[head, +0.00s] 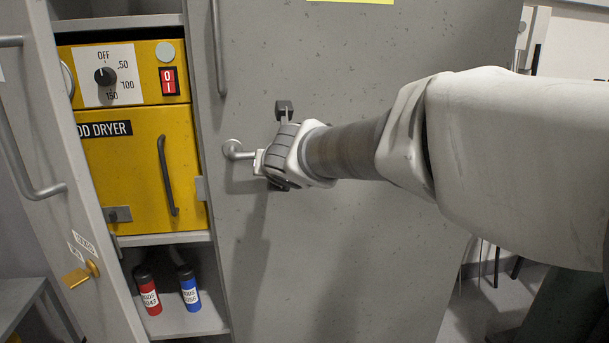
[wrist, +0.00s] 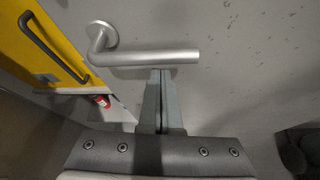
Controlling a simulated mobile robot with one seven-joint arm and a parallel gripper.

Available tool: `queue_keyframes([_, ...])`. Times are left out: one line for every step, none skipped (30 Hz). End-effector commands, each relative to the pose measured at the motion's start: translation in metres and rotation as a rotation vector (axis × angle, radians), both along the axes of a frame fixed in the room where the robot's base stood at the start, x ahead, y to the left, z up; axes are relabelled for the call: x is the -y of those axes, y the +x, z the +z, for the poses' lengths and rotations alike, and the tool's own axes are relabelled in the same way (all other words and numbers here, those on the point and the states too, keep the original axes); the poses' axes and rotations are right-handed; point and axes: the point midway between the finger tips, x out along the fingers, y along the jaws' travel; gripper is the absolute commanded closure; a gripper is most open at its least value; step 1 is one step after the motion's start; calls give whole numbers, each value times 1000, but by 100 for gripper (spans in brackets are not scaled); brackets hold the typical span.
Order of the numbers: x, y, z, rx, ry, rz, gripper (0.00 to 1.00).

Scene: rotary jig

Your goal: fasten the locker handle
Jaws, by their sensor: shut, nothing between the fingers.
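The locker handle, a silver lever (head: 236,150), sits on a grey door (head: 340,270) that stands ajar beside the cabinet. In the wrist view the lever (wrist: 150,58) runs level to the right from its round base. My gripper (wrist: 161,75) is shut and empty. Its fingertips lie just below the lever's underside in the wrist view, near its middle; I cannot tell whether they touch it. In the head view my gripper's body hides the free end of the lever and most of the fingers.
Left of the door, an open cabinet holds a yellow rod dryer (head: 140,170) with a dark handle. A red bottle (head: 148,292) and a blue bottle (head: 189,288) stand on the shelf below. Another grey door (head: 30,140) with a brass turn-piece (head: 82,274) is at the left.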

Motion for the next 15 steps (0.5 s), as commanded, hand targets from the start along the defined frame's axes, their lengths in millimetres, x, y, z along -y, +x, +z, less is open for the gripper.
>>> queue_keyframes([0, 0, 5, 8, -33, 0, 100])
queue_keyframes([1, 0, 7, 12, -51, 1, 100])
queue_keyframes([2, 1, 9, 17, -70, 0, 100])
queue_keyframes([2, 1, 10, 19, -81, -1, 100])
queue_keyframes([2, 1, 12, 22, -88, -1, 100])
queue_keyframes([3, 1, 13, 23, -93, -1, 100])
queue_keyframes([3, 1, 14, 24, -96, -1, 100])
queue_keyframes([3, 1, 15, 24, -98, -1, 100])
queue_keyframes([3, 1, 16, 25, -99, 0, 100])
queue_keyframes([3, 1, 16, 24, -99, 0, 100])
queue_keyframes([3, 1, 17, 24, -99, 0, 100])
queue_keyframes([3, 1, 17, 23, -98, -1, 100])
queue_keyframes([3, 1, 17, 23, -98, -1, 100])
queue_keyframes([3, 1, 18, 23, -97, 0, 100])
queue_keyframes([3, 1, 18, 23, -97, 0, 100])
